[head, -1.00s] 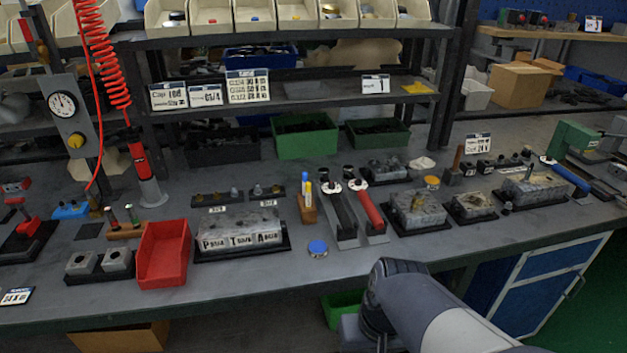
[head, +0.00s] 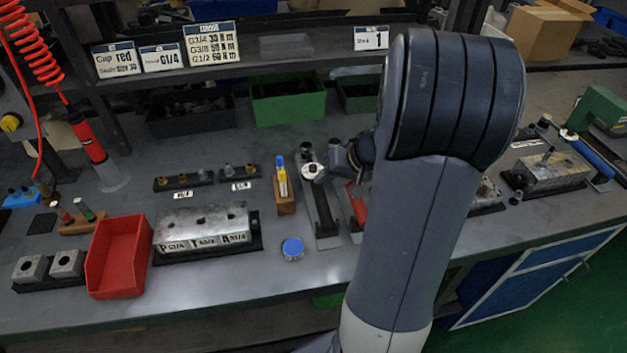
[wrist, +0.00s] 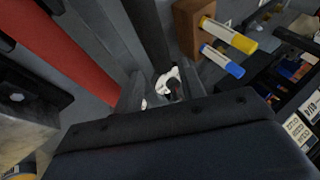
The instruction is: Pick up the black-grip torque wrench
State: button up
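The black-grip torque wrench (head: 323,208) lies in a rack on the bench, its dark grip toward the front edge and its round white-ringed head (head: 313,171) at the back. In the wrist view its dark grip (wrist: 148,32) runs up from the white head (wrist: 167,78). My gripper (wrist: 162,92) is at that head, with one grey finger on each side and a gap between them. I cannot tell whether the fingers touch it. The red-grip wrench (head: 357,203) lies beside it on the right, partly behind my arm; its red grip (wrist: 65,55) fills the wrist view's upper left.
A wooden block with yellow and blue markers (head: 285,205) stands close left of the wrench. A blue-topped round tin (head: 292,248), a valve block (head: 205,228) and a red bin (head: 118,255) are farther left. The shelf (head: 230,75) hangs behind. My arm hides bench parts on the right.

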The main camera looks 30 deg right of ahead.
aim_at(320, 185)
jog(key=shift+x, duration=3.4)
jog(key=shift+w+d, duration=0.1)
jog(key=shift+w, duration=0.05)
grip_shut()
